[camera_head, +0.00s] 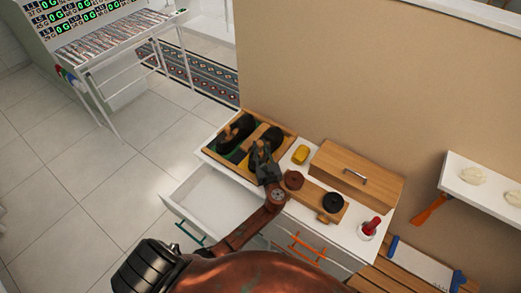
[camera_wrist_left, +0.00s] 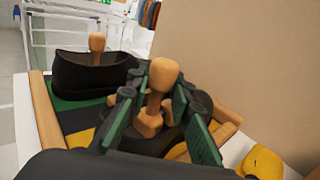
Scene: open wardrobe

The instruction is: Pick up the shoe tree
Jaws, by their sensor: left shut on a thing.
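A wooden shoe tree (camera_wrist_left: 163,76) with a rounded knob stands upright in the right-hand black shoe, between the green-padded fingers of my left gripper (camera_wrist_left: 160,115). The gripper is shut on it. In the head view my left gripper (camera_head: 264,155) is over the right-hand shoe (camera_head: 271,136) in a shallow wooden tray (camera_head: 284,133), hiding part of that shoe. A second black shoe (camera_wrist_left: 75,75) stands at the left of the tray with another wooden shoe tree (camera_wrist_left: 97,44) in it. My right gripper is not in view.
The white cabinet top also bears a yellow object (camera_head: 301,154), a wooden box (camera_head: 350,172) with a handle, brown (camera_head: 293,180) and black (camera_head: 333,202) round items, and a red-topped item (camera_head: 373,223). A drawer (camera_head: 205,200) stands open below. A wall rises behind.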

